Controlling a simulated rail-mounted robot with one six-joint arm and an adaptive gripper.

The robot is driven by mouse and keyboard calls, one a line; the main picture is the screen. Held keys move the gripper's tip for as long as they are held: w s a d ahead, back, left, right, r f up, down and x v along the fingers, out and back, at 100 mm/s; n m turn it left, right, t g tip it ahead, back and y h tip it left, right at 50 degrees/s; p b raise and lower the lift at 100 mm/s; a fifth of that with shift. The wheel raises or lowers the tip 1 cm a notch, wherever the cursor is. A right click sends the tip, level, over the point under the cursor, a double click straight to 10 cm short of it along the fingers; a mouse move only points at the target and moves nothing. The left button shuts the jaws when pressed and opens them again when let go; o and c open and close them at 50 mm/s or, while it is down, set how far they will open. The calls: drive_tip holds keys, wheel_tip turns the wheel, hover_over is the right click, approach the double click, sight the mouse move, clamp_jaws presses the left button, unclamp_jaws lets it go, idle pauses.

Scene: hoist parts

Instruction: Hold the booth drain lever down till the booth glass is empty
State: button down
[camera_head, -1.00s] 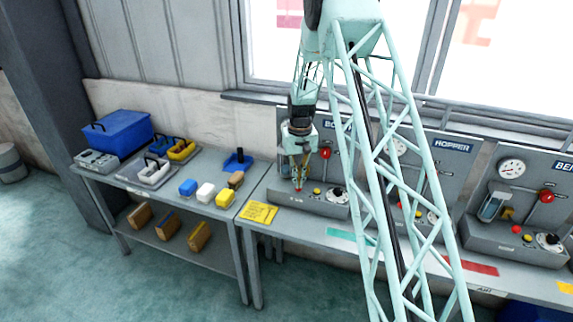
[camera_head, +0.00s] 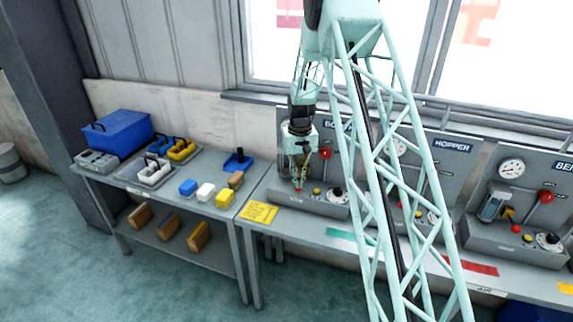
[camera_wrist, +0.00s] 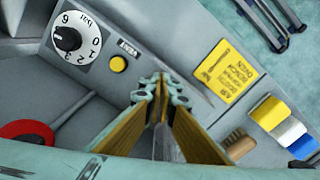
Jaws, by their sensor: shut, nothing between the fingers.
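The booth panel (camera_head: 283,192) is the leftmost one on the right-hand bench, with its sign partly hidden by my arm. My gripper (camera_head: 298,187) is shut and empty, pointing down in front of this panel. In the wrist view its yellow-lined fingers (camera_wrist: 160,82) converge beside the panel's yellow button (camera_wrist: 118,64). A red round knob (camera_head: 325,153) on a lever shows right of my gripper; a red round part is at the wrist view's lower left (camera_wrist: 27,138). My gripper hides the booth glass in the head view, so its level cannot be told. I cannot clearly make out the drain lever or any contact with it.
A numbered dial (camera_wrist: 72,38) sits beside the yellow button. A yellow card (camera_head: 259,212) lies on the bench's left end. The left table holds a blue box (camera_head: 122,132), trays and coloured blocks. The hopper panel (camera_head: 454,147) and another panel stand to the right.

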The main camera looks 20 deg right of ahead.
drive_tip(key=shift+r+p, duration=1.2)
drive_tip(key=shift+r, duration=2.3)
drive_tip(key=s+a+r+b, duration=0.1)
drive_tip(key=s+a+r, duration=0.2)
drive_tip(key=s+a, duration=0.4)
drive_tip(key=shift+b, duration=0.35)
